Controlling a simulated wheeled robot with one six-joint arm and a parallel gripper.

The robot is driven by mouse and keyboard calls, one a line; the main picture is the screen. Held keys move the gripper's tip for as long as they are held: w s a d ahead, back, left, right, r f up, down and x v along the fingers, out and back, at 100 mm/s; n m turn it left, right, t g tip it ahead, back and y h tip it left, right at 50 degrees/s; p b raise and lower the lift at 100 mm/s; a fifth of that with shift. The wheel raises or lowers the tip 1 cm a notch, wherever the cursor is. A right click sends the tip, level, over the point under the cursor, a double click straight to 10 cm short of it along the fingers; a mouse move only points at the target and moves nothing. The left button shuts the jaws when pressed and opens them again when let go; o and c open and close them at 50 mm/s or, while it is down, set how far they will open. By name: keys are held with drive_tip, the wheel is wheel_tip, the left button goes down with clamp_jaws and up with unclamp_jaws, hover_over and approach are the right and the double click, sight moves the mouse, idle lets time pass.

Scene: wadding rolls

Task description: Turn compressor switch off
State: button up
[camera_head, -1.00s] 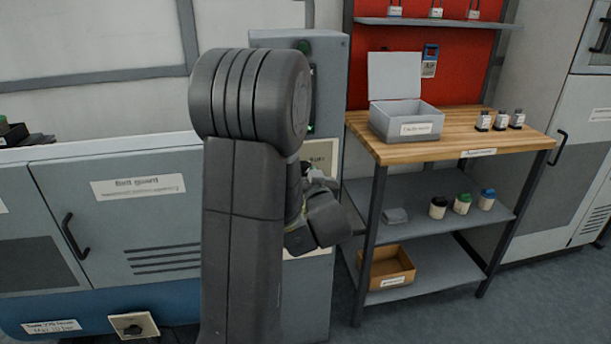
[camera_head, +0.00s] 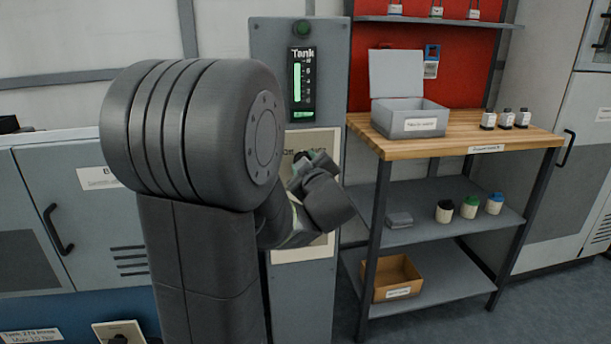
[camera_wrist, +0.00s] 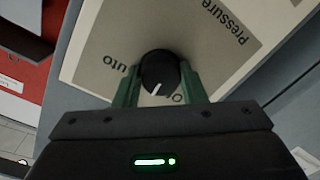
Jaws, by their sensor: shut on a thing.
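The compressor switch is a round black knob (camera_wrist: 159,70) with a white pointer line on a beige label plate, at the middle of the wrist view. The pointer line aims down in that view, between the partly hidden "uto" lettering and a label starting with "O". My gripper (camera_wrist: 160,82) has its green fingers on either side of the knob, shut on it. In the head view my gripper (camera_head: 308,164) is at the plate (camera_head: 322,140) on the grey column (camera_head: 340,90), and hides much of the knob.
To the right is a wooden-topped bench (camera_head: 460,135) with an open grey box (camera_head: 410,118) and several small jars. A grey cabinet (camera_head: 90,225) is to the left.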

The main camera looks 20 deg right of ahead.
drive_tip(key=shift+n+h+b, duration=0.3)
drive_tip(key=shift+n+b, duration=2.75)
drive_tip(key=shift+n, duration=0.55)
drive_tip(key=o, duration=1)
drive_tip(key=shift+p+v, duration=2.05)
drive_tip(key=shift+v, duration=4.85)
